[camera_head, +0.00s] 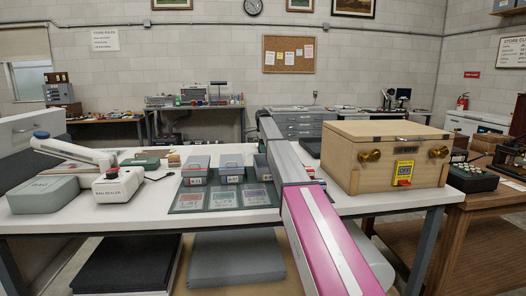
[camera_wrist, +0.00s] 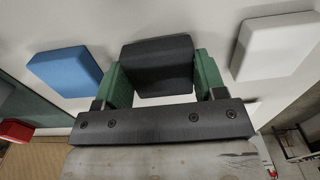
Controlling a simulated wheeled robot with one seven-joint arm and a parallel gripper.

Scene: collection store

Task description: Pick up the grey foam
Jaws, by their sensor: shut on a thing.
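The grey foam (camera_wrist: 155,66), a dark charcoal block, is between the two green fingers of my gripper (camera_wrist: 163,76) in the wrist view. The fingers are shut on its left and right sides. A white surface lies behind the block; I cannot tell whether the block touches it. In the head view my pink and grey arm reaches over the white table (camera_head: 120,219), and I cannot make out my gripper or the foam there.
A blue block (camera_wrist: 66,72) lies left of the foam and a white block (camera_wrist: 277,45) right of it. A red object (camera_wrist: 15,131) is at far left. Lidded grey bins (camera_head: 231,168), a bag sealer (camera_head: 118,187) and a wooden case (camera_head: 383,160) crowd the table around my arm.

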